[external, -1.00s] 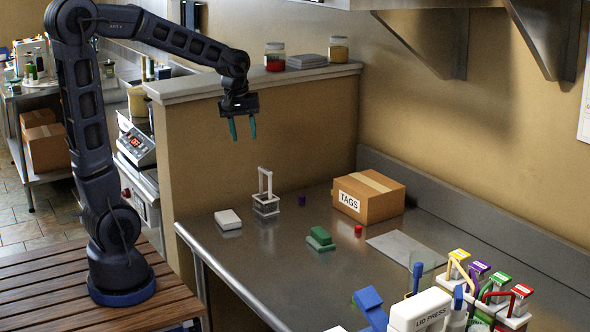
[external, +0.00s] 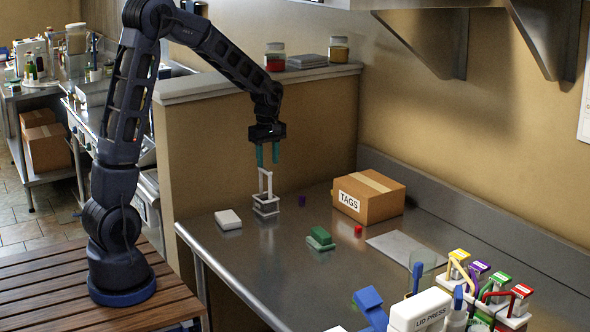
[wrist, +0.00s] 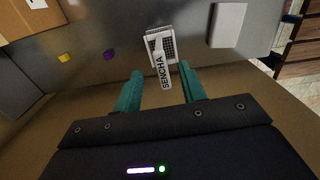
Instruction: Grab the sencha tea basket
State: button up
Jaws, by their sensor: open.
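The sencha tea basket (external: 266,205) is a small white-grey basket with a tall upright handle, standing on the steel counter near the low wall. In the wrist view the basket (wrist: 161,46) shows a dark mesh and a white strip reading SENCHA. My gripper (external: 268,164) has two teal fingers and points down just above the top of the handle. In the wrist view my gripper (wrist: 160,82) is open, with the lower end of the labelled strip showing between the fingertips. Whether the fingers overlap the handle in height I cannot tell.
A white block (external: 228,220) lies left of the basket and a small purple piece (external: 302,201) right of it. A green block (external: 320,239), a red piece (external: 358,231) and the TAGS box (external: 368,197) stand farther right. The low wall (external: 220,135) rises behind.

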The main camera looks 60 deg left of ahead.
aim_at(267, 170)
jog(key=shift+a+f, duration=0.2)
jog(key=shift+f, duration=1.7)
jog(key=shift+a+f, duration=0.15)
jog(key=shift+f, duration=1.75)
grip_shut()
